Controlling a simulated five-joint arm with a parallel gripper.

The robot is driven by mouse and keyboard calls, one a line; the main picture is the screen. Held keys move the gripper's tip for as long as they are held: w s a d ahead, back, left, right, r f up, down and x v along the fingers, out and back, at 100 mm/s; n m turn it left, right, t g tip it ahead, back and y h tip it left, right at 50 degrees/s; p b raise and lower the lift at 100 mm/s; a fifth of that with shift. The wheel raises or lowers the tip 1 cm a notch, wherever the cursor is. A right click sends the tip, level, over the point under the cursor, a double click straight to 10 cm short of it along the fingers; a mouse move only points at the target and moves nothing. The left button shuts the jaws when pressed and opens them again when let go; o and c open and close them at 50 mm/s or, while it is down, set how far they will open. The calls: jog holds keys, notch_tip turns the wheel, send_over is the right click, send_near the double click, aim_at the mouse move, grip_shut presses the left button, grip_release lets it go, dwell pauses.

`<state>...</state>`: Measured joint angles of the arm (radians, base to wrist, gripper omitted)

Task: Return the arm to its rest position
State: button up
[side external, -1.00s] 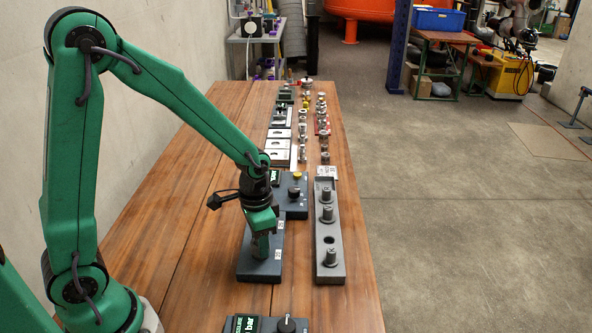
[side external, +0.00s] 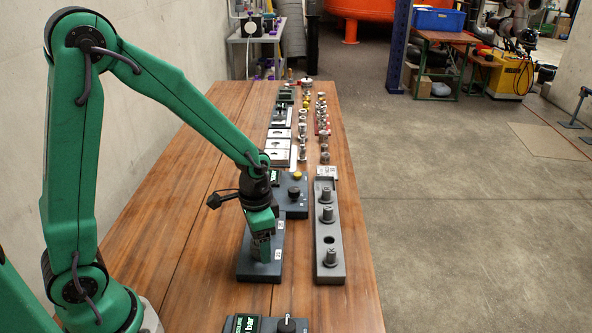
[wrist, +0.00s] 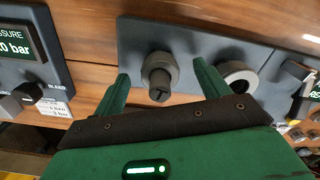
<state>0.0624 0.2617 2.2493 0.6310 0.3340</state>
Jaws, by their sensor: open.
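My gripper (side external: 261,250) points down over a dark slate plate (side external: 245,268) on the wooden bench in the side view. In the wrist view its two green fingers (wrist: 161,70) are spread apart, one on each side of a grey round fitting with a dark plug (wrist: 158,78). The fitting stands on the dark plate (wrist: 185,40). A gap shows beside the fitting, and no grip on it is visible. In the side view the fitting is mostly hidden by the fingers.
A grey rack (side external: 329,262) with several upright plugs and one empty hole stands right of my gripper. Control boxes stand behind (side external: 293,200) and in front (side external: 268,325). An open ring (wrist: 238,75) sits beside the fitting. Bench space at left is clear.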

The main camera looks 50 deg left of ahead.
jog(key=shift+r, duration=0.1)
jog(key=shift+r, duration=2.9)
jog(key=shift+r, duration=0.1)
jog(key=shift+s+r, duration=0.15)
jog(key=shift+r, duration=0.25)
jog(key=s+a+r+n+t, duration=0.2)
jog(key=s+r+n+t, duration=0.2)
jog(key=s+r, duration=0.7)
jog(key=shift+r+n+t, duration=0.3)
jog(key=shift+r+t, duration=0.5)
jog(key=shift+r, duration=0.05)
jog(key=shift+s, duration=0.1)
